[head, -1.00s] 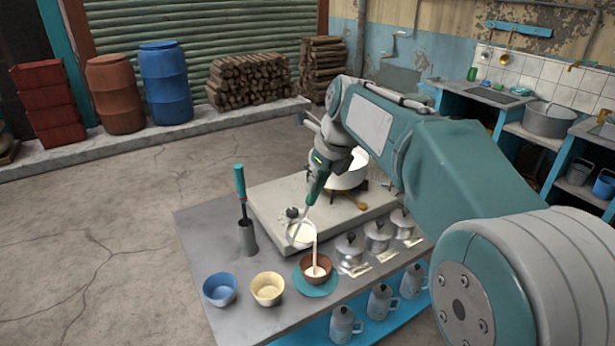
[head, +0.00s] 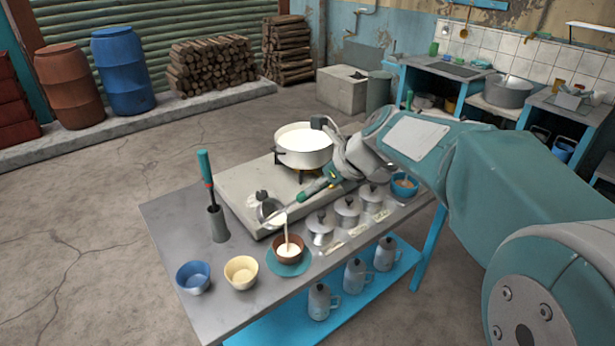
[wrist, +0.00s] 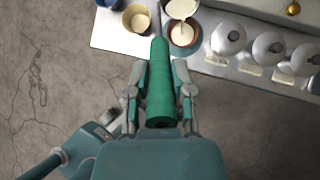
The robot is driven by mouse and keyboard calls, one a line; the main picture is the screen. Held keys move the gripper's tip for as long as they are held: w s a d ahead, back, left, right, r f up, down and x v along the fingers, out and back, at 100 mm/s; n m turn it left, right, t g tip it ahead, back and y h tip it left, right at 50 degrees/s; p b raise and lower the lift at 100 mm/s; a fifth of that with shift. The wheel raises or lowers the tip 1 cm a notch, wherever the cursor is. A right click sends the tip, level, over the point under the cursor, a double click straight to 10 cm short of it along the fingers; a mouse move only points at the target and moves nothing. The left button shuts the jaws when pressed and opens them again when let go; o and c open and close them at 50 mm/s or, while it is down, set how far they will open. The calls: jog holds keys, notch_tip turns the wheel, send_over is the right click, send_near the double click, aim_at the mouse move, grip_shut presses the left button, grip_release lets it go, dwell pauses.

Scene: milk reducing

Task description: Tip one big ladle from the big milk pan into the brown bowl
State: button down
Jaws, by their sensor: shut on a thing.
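My gripper (head: 337,173) is shut on the green handle of the big ladle (head: 268,211), which is tilted above the brown bowl (head: 289,259). A thin stream of milk falls from the ladle's rim into the bowl, where white milk shows. The bowl stands upright on a teal round mat (head: 290,269). The big milk pan (head: 303,159) holds white milk and stands on a burner behind the ladle. The wrist view shows the green handle (wrist: 160,85) between my fingers, the ladle's cup (wrist: 181,9) and the brown bowl (wrist: 195,38).
A blue bowl (head: 193,279) and a cream bowl (head: 241,274) stand left of the brown bowl. Lidded metal pots (head: 347,213) line its right. A holder (head: 218,224) with another teal-handled tool stands at back left. Metal jugs (head: 320,303) sit on the lower shelf.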

jog(key=s+d+f+t+y, duration=0.2)
jog(key=d+f+y, duration=0.1)
jog(key=f, duration=0.4)
jog(key=s+d+f+t+y, duration=0.2)
jog(key=s+d+f+y, duration=0.1)
jog(key=d+f, duration=0.3)
jog(key=shift+f+t+y, duration=0.3)
jog(key=shift+f+y, duration=0.4)
jog(key=shift+f, duration=0.25)
jog(key=shift+a+f, duration=0.1)
jog(key=shift+f, duration=0.05)
dwell(0.6)
